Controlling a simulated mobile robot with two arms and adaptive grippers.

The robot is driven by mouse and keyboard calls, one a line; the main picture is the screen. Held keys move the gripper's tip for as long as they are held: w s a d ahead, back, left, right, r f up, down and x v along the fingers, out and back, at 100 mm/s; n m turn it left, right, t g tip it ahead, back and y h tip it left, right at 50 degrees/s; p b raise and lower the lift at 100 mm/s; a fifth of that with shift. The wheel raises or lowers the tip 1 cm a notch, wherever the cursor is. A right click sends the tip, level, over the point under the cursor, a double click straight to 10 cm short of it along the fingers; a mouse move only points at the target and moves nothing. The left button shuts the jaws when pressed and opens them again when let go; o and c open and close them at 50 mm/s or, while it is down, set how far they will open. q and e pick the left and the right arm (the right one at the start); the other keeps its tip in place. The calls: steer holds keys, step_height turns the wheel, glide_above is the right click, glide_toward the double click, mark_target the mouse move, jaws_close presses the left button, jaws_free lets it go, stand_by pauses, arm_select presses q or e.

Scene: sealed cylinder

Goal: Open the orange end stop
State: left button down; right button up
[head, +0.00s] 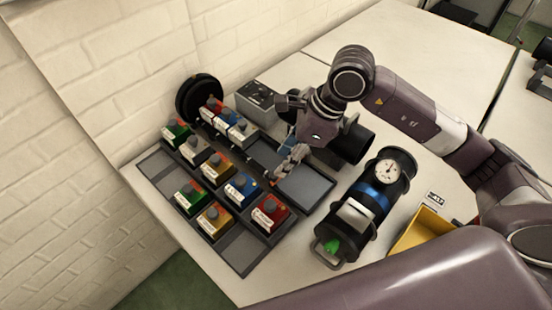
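I cannot make out an orange end stop for certain. A dark cylinder (371,203) with a round gauge and a blue band lies on the table, right of the tray. Its near end has a handle and a green part (332,245). My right gripper (285,171) reaches down over the right part of the black tray (241,270), left of the cylinder and apart from it. Its fingers are small and partly hidden by my wrist, so I cannot tell whether they are open or shut or hold something. My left gripper is not in view.
The tray holds several coloured blocks with knobs, such as a red one (270,212) and a blue one (241,188). Behind stand a black wheel-like disc (200,97) and a grey box (256,97). A yellow bin (411,232) stands right of the cylinder. A brick wall borders the left.

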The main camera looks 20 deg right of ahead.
steer(key=p+x, duration=0.1)
steer(key=x, duration=0.5)
steer(key=shift+w+d, duration=0.1)
steer(key=shift+d, duration=0.05)
steer(key=shift+c, duration=0.5)
jaws_close()
